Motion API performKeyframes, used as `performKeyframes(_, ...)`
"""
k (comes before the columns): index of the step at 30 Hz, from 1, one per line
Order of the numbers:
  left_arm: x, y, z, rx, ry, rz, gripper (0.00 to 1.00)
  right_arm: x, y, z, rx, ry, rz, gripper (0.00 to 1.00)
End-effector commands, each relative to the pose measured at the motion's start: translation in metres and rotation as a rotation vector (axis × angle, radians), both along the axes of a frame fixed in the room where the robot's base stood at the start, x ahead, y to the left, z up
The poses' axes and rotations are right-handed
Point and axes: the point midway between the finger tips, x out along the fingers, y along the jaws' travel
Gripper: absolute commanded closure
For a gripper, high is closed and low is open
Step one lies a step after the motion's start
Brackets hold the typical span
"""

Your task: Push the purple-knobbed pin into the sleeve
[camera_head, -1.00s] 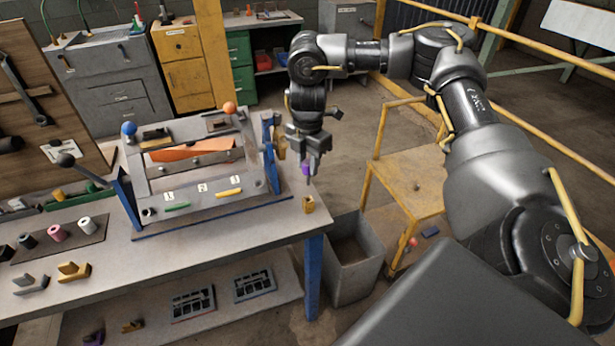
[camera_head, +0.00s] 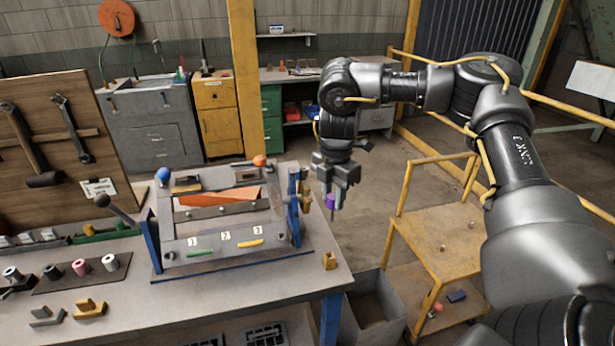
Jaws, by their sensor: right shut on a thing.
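My right gripper (camera_head: 334,192) is shut on the purple-knobbed pin (camera_head: 330,202) and holds it in the air with its shank pointing down. The pin is beside the right end of the grey fixture (camera_head: 212,240) and appears above the table's right corner. A small yellow block (camera_head: 329,260) stands on that corner, lower in the picture than the pin and apart from it. Whether this block is the sleeve, or has an opening, is too small to tell. My left gripper is not in view.
The fixture carries an orange plate (camera_head: 222,197) and blue posts. Spools and small blocks (camera_head: 89,309) lie on the table's left part. A yellow stand (camera_head: 435,242) is right of the table, and a grey bin (camera_head: 374,312) is below its right edge.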

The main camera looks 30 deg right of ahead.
Motion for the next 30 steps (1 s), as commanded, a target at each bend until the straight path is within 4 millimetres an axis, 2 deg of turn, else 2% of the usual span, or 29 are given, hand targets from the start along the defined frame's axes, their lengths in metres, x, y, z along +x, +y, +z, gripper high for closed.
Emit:
performKeyframes(15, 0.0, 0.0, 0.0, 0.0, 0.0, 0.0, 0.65, 0.0, 0.0, 0.0, 0.0, 0.0, 0.0, 0.95)
performKeyframes(19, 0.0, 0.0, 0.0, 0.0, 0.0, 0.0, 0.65, 0.0, 0.006, 0.001, 0.0, -0.001, -0.038, 0.95)
performKeyframes(23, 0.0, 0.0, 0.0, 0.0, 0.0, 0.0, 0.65, -0.001, 0.027, 0.007, 0.002, -0.003, -0.181, 0.95)
performKeyframes(30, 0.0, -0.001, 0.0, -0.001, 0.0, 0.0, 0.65, -0.011, 0.091, 0.02, 0.005, -0.003, -0.66, 0.95)
